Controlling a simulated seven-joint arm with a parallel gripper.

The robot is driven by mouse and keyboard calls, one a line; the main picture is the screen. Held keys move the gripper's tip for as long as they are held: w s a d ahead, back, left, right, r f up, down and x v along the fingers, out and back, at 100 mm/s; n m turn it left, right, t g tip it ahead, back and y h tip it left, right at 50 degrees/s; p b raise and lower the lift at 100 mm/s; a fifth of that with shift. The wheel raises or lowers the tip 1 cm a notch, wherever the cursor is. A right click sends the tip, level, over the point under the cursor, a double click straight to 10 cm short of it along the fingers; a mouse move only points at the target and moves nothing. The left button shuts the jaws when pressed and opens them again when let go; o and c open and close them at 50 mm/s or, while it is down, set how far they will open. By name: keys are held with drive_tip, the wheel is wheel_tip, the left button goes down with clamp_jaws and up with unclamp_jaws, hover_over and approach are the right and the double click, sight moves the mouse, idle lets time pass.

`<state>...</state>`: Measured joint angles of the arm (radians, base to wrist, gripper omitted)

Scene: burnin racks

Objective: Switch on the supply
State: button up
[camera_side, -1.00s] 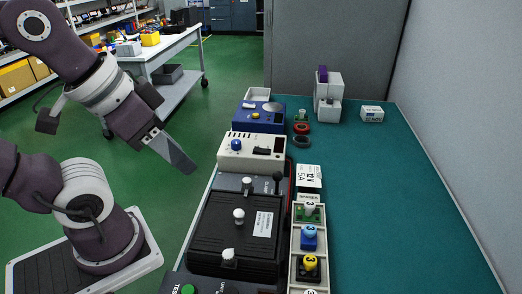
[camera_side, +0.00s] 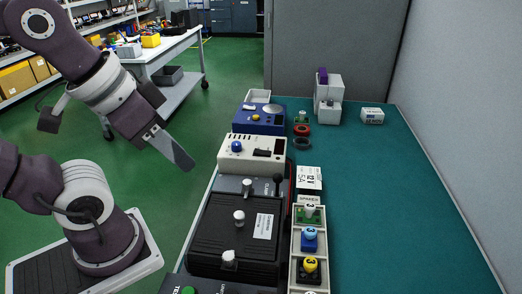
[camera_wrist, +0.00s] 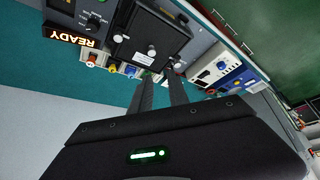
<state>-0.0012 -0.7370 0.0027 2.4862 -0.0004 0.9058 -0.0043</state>
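A cream box (camera_side: 251,163) with a blue knob (camera_side: 237,146) and a dark switch-like part (camera_side: 262,153) stands on the bench behind the black unit; I take it as the supply, though no label is readable. It also shows in the wrist view (camera_wrist: 214,70). The switch position is too small to tell. My gripper (camera_side: 186,164) hangs in the air left of the bench, apart from the box and touching nothing. In the wrist view its two fingers (camera_wrist: 160,76) stand apart with nothing between them.
A blue device (camera_side: 259,122) stands behind. A spares tray (camera_side: 296,240) is on the right. A lit READY sign (camera_wrist: 69,35) shows.

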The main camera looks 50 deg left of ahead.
drive_tip(key=shift+n+g, duration=0.6)
drive_tip(key=shift+n, duration=0.2)
drive_tip(key=w+r, duration=0.1)
drive_tip(key=w+a+r, duration=0.1)
drive_tip(key=w, duration=0.1)
drive_tip(key=w+r, duration=0.1)
drive_tip(key=w, duration=0.1)
drive_tip(key=shift+w+a, duration=0.15)
drive_tip(key=shift+a, duration=0.05)
clamp_jaws()
drive_tip(key=n+g+y, duration=0.1)
drive_tip(key=n+g, duration=0.4)
drive_tip(key=n, duration=0.2)
hover_over(256, 150)
drive_tip(key=w+d, duration=0.1)
drive_tip(key=d, duration=0.1)
wheel_tip(256, 150, down, 8)
drive_tip(key=shift+w+a+r, duration=0.1)
drive_tip(key=shift+w+a, duration=0.1)
drive_tip(key=shift+a, duration=0.05)
drive_tip(key=f, duration=0.9)
drive_tip(key=s+a+f, duration=0.1)
drive_tip(key=f, duration=0.4)
drive_tip(key=shift+s+a, duration=0.1)
